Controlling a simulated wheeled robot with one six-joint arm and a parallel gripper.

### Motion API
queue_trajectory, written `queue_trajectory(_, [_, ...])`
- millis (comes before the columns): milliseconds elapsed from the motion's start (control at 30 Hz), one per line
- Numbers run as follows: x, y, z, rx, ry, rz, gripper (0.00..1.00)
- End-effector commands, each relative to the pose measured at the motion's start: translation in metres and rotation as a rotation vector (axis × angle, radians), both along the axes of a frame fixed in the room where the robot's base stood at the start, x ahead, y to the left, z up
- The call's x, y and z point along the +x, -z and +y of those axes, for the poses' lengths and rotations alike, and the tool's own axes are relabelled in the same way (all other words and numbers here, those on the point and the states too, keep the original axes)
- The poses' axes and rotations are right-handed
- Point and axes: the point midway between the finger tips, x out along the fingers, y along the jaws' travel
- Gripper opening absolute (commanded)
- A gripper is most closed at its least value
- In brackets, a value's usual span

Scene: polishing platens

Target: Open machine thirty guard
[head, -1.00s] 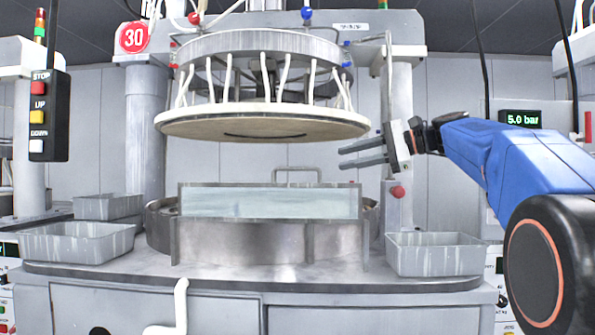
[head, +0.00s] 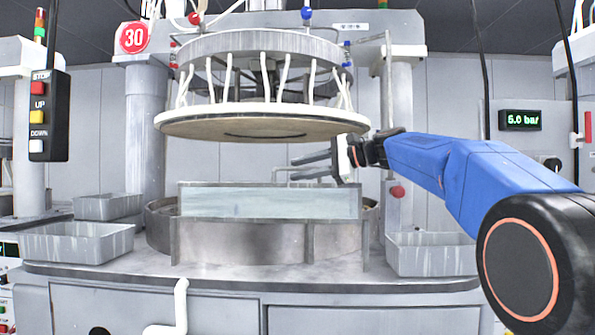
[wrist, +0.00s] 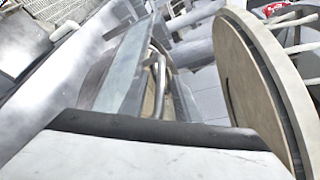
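The guard of machine thirty (head: 270,201) is a clear panel in a grey metal frame, standing upright in front of the lower platen. Its bar handle (head: 277,173) rises behind the top edge, partly hidden by my gripper. In the wrist view, the guard panel (wrist: 122,72) runs diagonally and the handle (wrist: 158,78) stands beside it. My gripper (head: 296,168) points left, its two fingers apart and empty, at the handle's right end. I cannot tell whether it touches the handle. The round "30" sign (head: 133,37) is at upper left.
The upper platen (head: 262,122) hangs close above my gripper; its disc (wrist: 258,85) fills the right of the wrist view. Grey trays stand at the left (head: 78,243) and right (head: 432,254) of the guard. A button pendant (head: 49,116) hangs at left.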

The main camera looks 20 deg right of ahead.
Motion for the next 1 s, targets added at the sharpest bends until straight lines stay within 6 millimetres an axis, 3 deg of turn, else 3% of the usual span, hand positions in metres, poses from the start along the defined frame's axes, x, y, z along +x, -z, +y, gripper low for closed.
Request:
queue_trajectory(467, [0.0083, 0.0031, 0.0104, -0.001, 0.001, 0.0, 0.29])
queue_trajectory(500, [0.0083, 0.0031, 0.0104, -0.001, 0.001, 0.0, 0.27])
queue_trajectory(600, [0.0083, 0.003, 0.0103, -0.001, 0.001, 0.0, 0.03])
queue_trajectory(633, [0.0083, 0.003, 0.0103, -0.001, 0.001, 0.0, 0.0])
queue_trajectory(1000, [0.0035, 0.0026, 0.0116, -0.009, 0.001, -0.026, 0.0])
